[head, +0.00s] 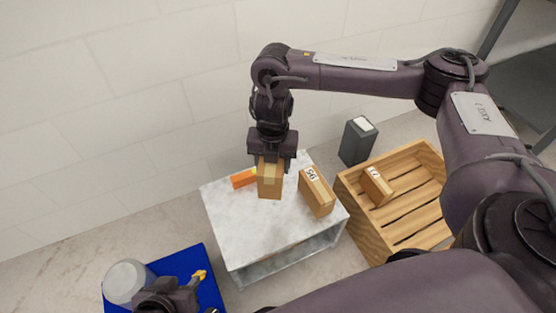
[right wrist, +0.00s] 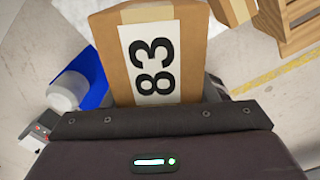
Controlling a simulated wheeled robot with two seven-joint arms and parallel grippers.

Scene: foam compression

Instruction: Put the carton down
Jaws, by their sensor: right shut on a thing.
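A brown carton (head: 269,186) hangs upright below my right gripper (head: 271,160), which is shut on it over the white marble-topped table (head: 245,235). I cannot tell whether its bottom touches the tabletop.
A second carton (head: 317,194) stands just right on the table. An orange block (head: 243,179) lies left behind. A wooden crate (head: 420,205) holding a small carton (head: 377,187) and a dark grey box (head: 355,146) stand right. A translucent tub (head: 126,281) stands on the blue mat (head: 207,293). The table's front is clear.

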